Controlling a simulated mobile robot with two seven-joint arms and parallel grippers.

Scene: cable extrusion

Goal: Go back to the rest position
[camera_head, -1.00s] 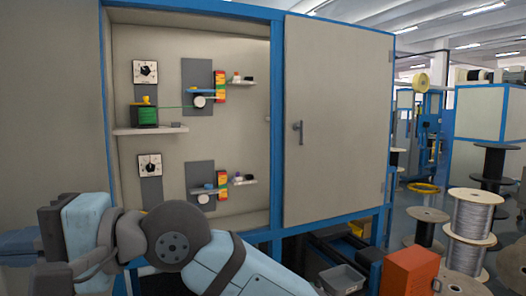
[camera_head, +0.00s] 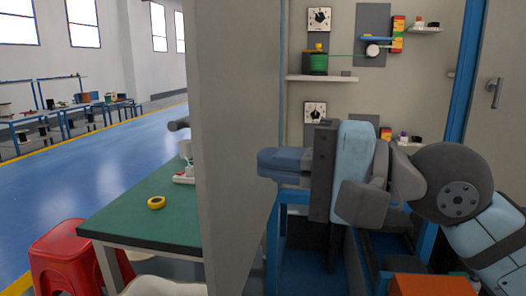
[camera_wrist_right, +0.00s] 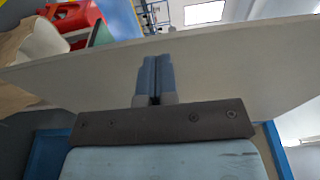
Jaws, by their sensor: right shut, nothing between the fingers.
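My right gripper (camera_head: 264,165) is shut and empty. Its blue fingers point left in the head view, in front of the cabinet's pale side panel (camera_head: 238,110). In the right wrist view the two fingers (camera_wrist_right: 155,76) lie side by side with nothing between them, and a pale panel (camera_wrist_right: 240,75) spans the view behind them. My right arm reaches in from the lower right, across the front of the open cabinet. My left gripper does not show.
The open cabinet holds a green spool (camera_head: 319,64) on a shelf and dials (camera_head: 319,20). A green table (camera_head: 135,215) with yellow tape (camera_head: 156,203) and a red stool (camera_head: 68,258) stand left. An orange box (camera_head: 428,287) is low right. Blue floor at far left is clear.

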